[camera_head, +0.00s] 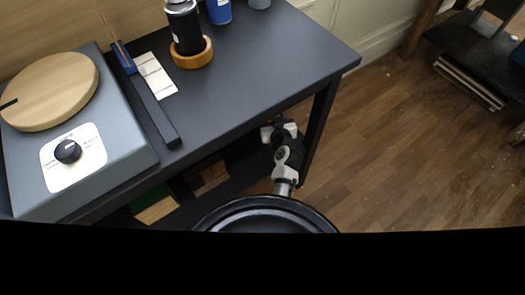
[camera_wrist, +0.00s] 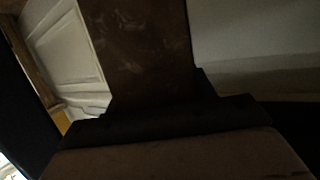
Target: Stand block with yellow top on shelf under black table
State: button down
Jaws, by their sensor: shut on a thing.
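The black table (camera_head: 260,62) fills the middle of the head view, and its dark lower shelf (camera_head: 240,155) shows partly beneath the top. My gripper (camera_wrist: 155,105) is in the dark wrist view, shut on a brown block (camera_wrist: 148,45) that extends up the picture. No yellow face of this block shows, so I cannot tell that it is the block with the yellow top. In the head view my arm reaches under the table's right end; the fingers and the held block are hidden there.
A green-topped item (camera_head: 155,208) and a brown wooden item (camera_head: 207,178) are under the table. A table leg (camera_head: 320,130) stands right of my arm. Open wooden floor lies right.

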jog(key=r+n+y+b, duration=0.1)
jog(key=s+a+r+n+g+y+b, duration=0.1)
jog(key=y, duration=0.1)
jog(key=s+r+n+y+b, duration=0.1)
jog(key=r+n+b, duration=0.1)
jog(key=shift+s+a+g+y, duration=0.25)
jog(key=shift+a+g+y, duration=0.15)
jog(key=shift+s+a+r+n, duration=0.1)
jog(key=shift+s+r+n, duration=0.1)
jog(key=shift+r+n, duration=0.1)
jog(key=shift+s+a+f+g+y, duration=0.1)
jog(key=shift+s+f+g+y, duration=0.05)
jog(key=shift+f+g+y, duration=0.2)
notch_tip(320, 180, down, 9)
jog(key=shift+b, duration=0.35)
jog(key=shift+f, duration=0.2)
jog(key=c, duration=0.5)
grip_release()
jog(key=shift+r, duration=0.15)
jog(key=b+v, duration=0.1)
jog(key=v, duration=1.1)
jog(key=shift+s, duration=0.1)
